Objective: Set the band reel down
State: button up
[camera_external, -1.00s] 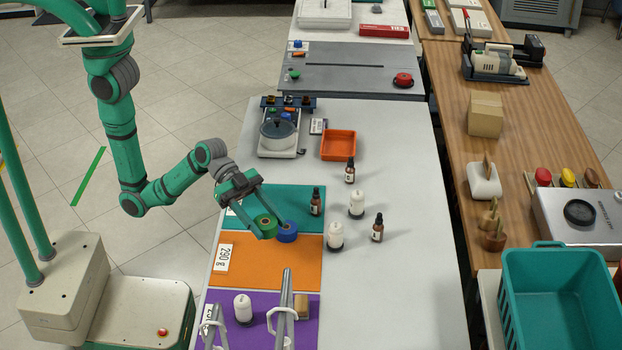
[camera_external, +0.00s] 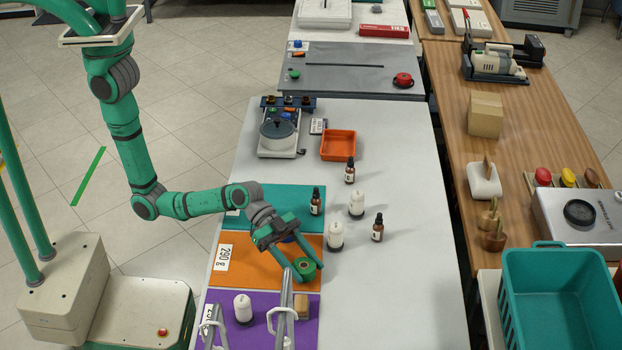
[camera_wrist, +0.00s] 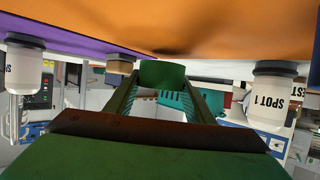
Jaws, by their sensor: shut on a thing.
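The green band reel (camera_external: 305,265), with a tan centre, is between the fingertips of my gripper (camera_external: 302,270), which is shut on it. The reel is over the right part of the orange mat (camera_external: 250,272); I cannot tell whether it touches the mat. In the wrist view the reel (camera_wrist: 162,74) sits between the two green fingers, close to the orange surface (camera_wrist: 210,30).
A purple mat (camera_external: 262,335) with a white bottle (camera_external: 243,308) and a tan block (camera_external: 301,306) lies in front. Behind is a teal mat (camera_external: 285,198). White bottles (camera_external: 335,235) and brown dropper bottles (camera_external: 377,228) stand to the right. Grey bars (camera_external: 284,305) rise near the front.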

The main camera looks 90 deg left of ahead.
jog(key=shift+f, duration=0.7)
jog(key=shift+f, duration=0.1)
jog(key=o, duration=1.1)
jog(key=shift+c, duration=0.2)
jog(key=shift+s+a, duration=0.15)
jog(key=shift+a, duration=0.05)
jog(key=v, duration=1.1)
jog(key=shift+s+a+r, duration=0.15)
jog(key=shift+s+r, duration=0.05)
jog(key=shift+r, duration=0.15)
